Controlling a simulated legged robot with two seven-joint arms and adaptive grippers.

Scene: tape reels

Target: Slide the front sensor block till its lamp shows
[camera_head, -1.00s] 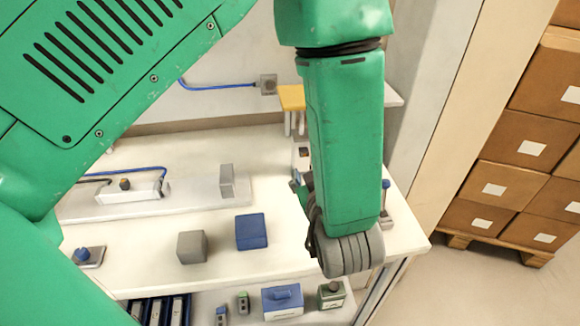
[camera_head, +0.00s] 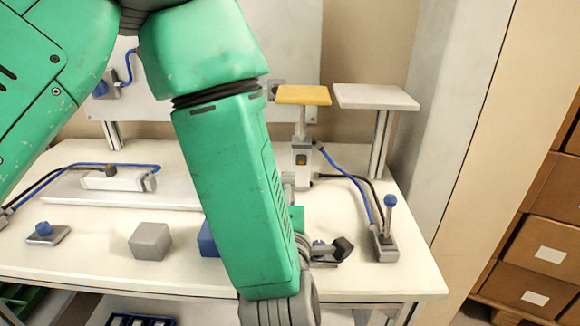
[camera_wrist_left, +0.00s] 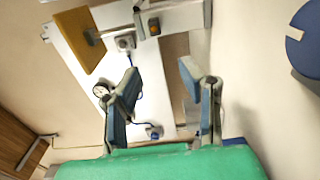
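A pale upright unit with a small orange spot (camera_head: 301,160) stands near the back of the bench, below a yellow plate. An orange spot on a grey unit (camera_wrist_left: 154,27) also shows in the left wrist view. I cannot tell for sure which part is the front sensor block, or whether its lamp is lit. My left gripper (camera_head: 335,250) hangs over the right part of the bench, partly hidden by my green forearm. In the left wrist view its two fingers (camera_wrist_left: 158,95) are spread apart with nothing between them. My right gripper is not in view.
A lever with a blue ball (camera_head: 389,230) stands at the right bench edge. The yellow plate (camera_head: 303,95) and a white plate (camera_head: 376,97) rise behind. A grey cube (camera_head: 150,241) and a partly hidden blue cube (camera_head: 208,240) sit left. Cartons (camera_head: 545,262) stand right.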

